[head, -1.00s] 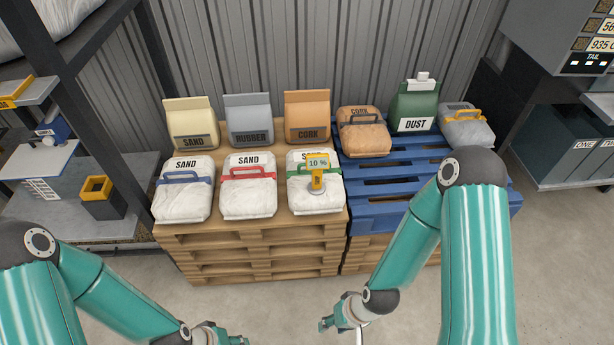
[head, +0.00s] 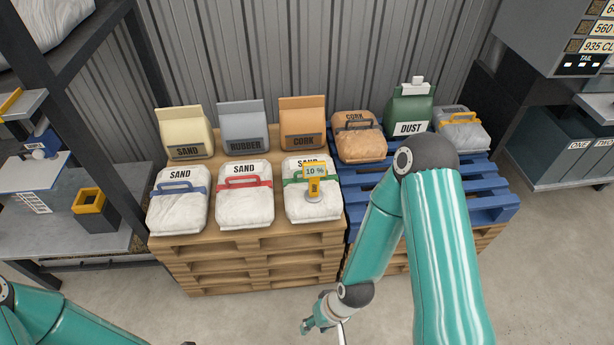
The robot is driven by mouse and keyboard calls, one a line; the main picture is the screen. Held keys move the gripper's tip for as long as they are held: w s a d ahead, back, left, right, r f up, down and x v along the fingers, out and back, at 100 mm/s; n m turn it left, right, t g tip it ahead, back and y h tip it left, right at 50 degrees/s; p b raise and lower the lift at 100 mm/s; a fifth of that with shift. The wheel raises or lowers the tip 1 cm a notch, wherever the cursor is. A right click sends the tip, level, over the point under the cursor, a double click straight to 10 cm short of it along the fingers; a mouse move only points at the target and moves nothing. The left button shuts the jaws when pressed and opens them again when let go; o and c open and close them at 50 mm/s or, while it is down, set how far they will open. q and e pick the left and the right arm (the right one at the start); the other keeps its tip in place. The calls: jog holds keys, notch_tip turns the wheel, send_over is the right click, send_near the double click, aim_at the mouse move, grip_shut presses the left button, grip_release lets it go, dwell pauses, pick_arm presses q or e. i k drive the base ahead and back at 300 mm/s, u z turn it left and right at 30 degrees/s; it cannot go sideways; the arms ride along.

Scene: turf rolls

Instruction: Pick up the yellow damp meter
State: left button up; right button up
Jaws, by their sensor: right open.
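The yellow damp meter (head: 314,186) stands on the white sand bag with the green handle (head: 301,205), at the front right of the wooden pallet stack. Its display reads 10 %. My right gripper (head: 307,326) is open and empty, low in front of the pallets and well short of the meter. It is small and partly seen. Of my left arm only a link shows at the bottom left; its gripper is out of the picture.
Sand bags with a red handle (head: 245,200) and a blue handle (head: 178,205) lie left of the meter. Upright sand, rubber and cork bags (head: 302,115) stand behind. A blue pallet (head: 480,180) with more bags is at right. A shelf rack (head: 75,110) stands left.

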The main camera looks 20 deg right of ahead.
aim_at(313, 171)
jog(key=i, duration=0.9)
jog(key=z, duration=0.05)
